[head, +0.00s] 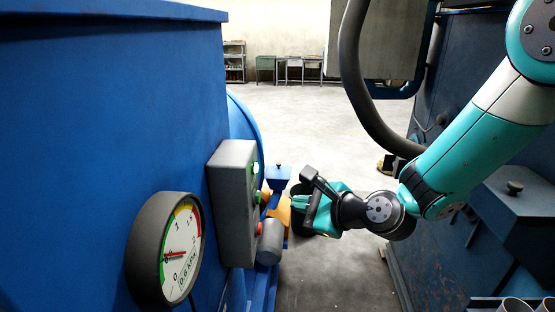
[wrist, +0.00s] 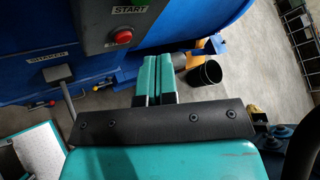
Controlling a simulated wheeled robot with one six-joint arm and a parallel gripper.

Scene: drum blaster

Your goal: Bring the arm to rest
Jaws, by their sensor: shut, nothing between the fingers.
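My arm reaches in from the right in the head view, with its teal links bent and my gripper (head: 301,201) pointing left toward the grey control box (head: 232,190). The fingers look short of the box, with nothing in them. In the wrist view my gripper (wrist: 157,58) shows as two teal fingers side by side, shut and empty. Beyond them is the blue machine (wrist: 60,45) with the box's red button (wrist: 123,37) under a START label. The box also carries a lit green lamp (head: 256,167).
A round pressure gauge (head: 168,248) sticks out at the lower left. A thick dark hose (head: 351,75) hangs near my arm. A blue machine stands at the right. A black bin (wrist: 205,74) stands on the floor. The grey floor (head: 300,115) behind is open.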

